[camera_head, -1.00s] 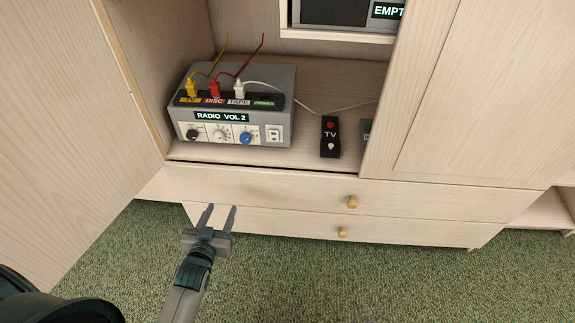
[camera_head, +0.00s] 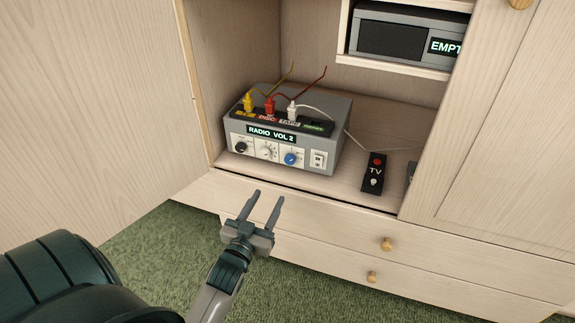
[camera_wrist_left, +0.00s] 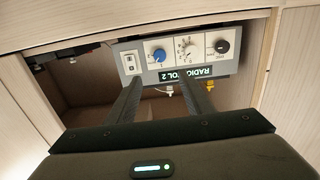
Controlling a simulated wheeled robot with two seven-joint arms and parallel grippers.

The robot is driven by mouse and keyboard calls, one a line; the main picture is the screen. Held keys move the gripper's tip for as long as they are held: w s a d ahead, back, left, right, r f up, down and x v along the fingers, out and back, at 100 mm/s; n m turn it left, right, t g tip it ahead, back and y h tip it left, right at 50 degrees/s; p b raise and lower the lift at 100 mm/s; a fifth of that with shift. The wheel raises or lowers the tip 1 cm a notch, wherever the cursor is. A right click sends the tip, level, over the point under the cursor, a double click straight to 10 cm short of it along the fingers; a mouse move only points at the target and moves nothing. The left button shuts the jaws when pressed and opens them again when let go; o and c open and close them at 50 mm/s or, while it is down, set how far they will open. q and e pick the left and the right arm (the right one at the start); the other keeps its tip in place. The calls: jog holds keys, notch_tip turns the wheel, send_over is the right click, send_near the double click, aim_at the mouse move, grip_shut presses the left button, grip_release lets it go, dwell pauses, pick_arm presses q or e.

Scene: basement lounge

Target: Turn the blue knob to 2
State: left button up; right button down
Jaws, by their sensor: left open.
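The blue knob (camera_head: 291,159) is on the front panel of a grey amplifier box (camera_head: 345,135), right of a white dial (camera_head: 266,151) and a black knob (camera_head: 241,147). A display on the box reads "RADIO VOL 2". My left gripper (camera_head: 268,198) is open and empty, in front of the cabinet and below the box, apart from it. In the left wrist view the blue knob (camera_wrist_left: 159,55) shows upside down beyond my two open fingers (camera_wrist_left: 160,90). My right gripper is not in view.
Yellow, red and white plugs stand on top of the box, with cables. A black TV switch (camera_head: 374,174) lies to its right on the shelf. An open door (camera_head: 100,100) stands at left. Drawers with wooden knobs (camera_head: 387,244) are below.

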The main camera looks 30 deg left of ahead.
aim_at(289, 161)
pick_arm(q)
jog(key=b+x, duration=0.1)
jog(key=x, duration=1.5)
jog(key=shift+w, duration=0.3)
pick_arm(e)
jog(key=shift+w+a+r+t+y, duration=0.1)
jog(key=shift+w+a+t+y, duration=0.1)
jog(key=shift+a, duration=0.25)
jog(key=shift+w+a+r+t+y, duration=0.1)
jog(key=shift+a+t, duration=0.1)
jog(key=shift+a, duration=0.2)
pick_arm(q)
jog(key=shift+c, duration=0.6)
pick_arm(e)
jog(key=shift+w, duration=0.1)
pick_arm(q)
jog(key=c, duration=0.9)
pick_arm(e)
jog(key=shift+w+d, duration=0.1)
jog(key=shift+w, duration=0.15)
